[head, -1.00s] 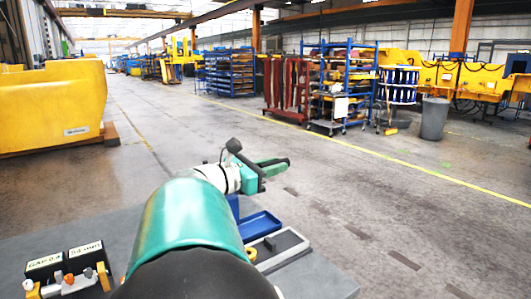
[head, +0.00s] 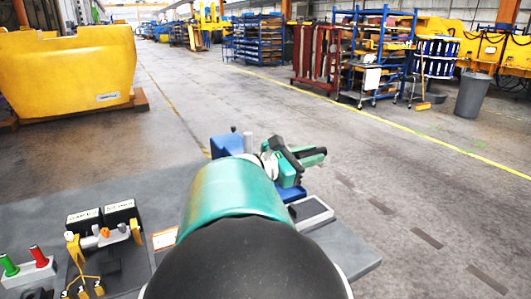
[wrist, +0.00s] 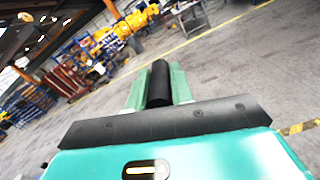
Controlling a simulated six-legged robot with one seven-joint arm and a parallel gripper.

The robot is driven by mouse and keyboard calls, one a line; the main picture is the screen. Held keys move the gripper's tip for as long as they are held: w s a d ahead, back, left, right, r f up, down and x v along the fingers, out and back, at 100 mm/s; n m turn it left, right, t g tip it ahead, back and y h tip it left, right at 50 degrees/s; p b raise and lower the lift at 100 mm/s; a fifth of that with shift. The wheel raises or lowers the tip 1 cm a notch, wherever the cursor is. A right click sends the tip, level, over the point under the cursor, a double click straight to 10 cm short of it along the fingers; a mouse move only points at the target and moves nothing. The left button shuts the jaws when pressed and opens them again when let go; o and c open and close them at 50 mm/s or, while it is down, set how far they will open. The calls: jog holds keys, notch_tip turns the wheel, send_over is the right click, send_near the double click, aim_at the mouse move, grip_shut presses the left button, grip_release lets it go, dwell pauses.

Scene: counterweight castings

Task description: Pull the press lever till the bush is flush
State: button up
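My gripper (head: 312,156), teal with green fingers, is out beyond my arm at the right of the bench. In the wrist view a black cylinder (wrist: 159,84) lies between the two green fingers with no clear gap on either side. It looks like the grip of the press lever; the lever's arm is not clearly seen. A blue body (head: 227,145) with a grey post (head: 248,143) and a small dark knob, likely the press, stands just left of my gripper. My arm hides its lower part. The bush cannot be made out.
A grey-edged tray (head: 312,213) lies right of my arm.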

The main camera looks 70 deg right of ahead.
jog(key=o, duration=0.4)
jog(key=shift+a+f, duration=0.15)
jog(key=shift+f, duration=0.45)
jog(key=shift+c, duration=0.2)
jog(key=shift+w, duration=0.1)
jog(key=shift+w+a, duration=0.2)
jog(key=shift+w, duration=0.15)
jog(key=r+v, duration=0.1)
jog(key=v, duration=1.1)
jog(key=shift+w+a+r, duration=0.15)
jog(key=shift+a, duration=0.25)
